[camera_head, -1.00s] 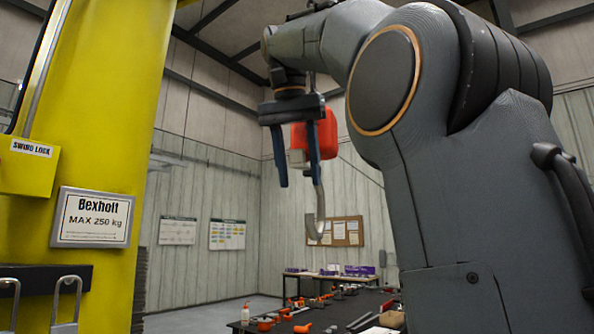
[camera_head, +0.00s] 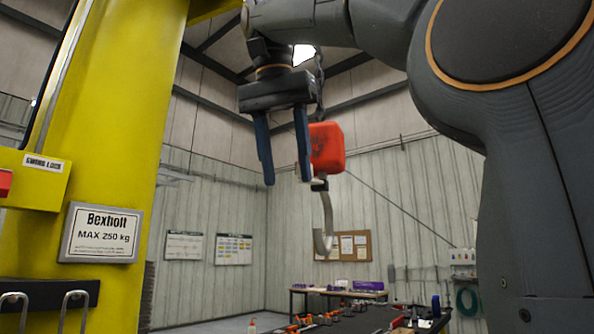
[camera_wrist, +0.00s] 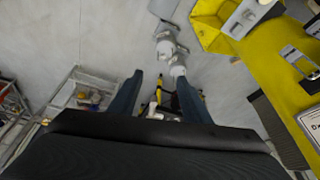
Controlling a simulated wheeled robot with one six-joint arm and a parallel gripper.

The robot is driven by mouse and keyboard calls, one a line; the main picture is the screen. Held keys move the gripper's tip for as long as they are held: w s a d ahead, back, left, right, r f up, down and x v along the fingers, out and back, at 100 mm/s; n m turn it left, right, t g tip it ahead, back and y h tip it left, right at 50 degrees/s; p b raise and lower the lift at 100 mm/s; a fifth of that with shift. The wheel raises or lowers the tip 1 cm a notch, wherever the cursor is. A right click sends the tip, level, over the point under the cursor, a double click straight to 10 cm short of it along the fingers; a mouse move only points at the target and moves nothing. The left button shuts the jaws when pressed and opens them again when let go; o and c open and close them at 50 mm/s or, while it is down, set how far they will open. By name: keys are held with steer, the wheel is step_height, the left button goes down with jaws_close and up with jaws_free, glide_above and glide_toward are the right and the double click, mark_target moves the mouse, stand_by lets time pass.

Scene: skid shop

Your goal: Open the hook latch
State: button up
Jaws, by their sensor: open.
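A red hoist block (camera_head: 327,148) hangs from above, with a grey metal hook (camera_head: 324,228) below it. The hook curves down to a rounded end. A small dark part sits at the hook's top, just under the block; I cannot tell whether it is the latch. My gripper (camera_head: 287,181) points down, its two blue fingers apart and nothing seen between them. It is left of the red block, with its right finger close beside the block in the picture; the depth gap is unclear. In the wrist view my gripper (camera_wrist: 159,78) is also open, and I cannot make out the hook there.
A yellow column (camera_head: 118,130) with a load sign (camera_head: 102,232) stands on the left. A dark workbench (camera_head: 362,320) with orange tools lies low behind the hook. A shelf rack (camera_wrist: 85,90) shows left in the wrist view. The air around the hook's lower end looks clear.

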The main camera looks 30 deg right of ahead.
steer(key=shift+s+a, duration=0.65)
steer(key=shift+a, duration=0.1)
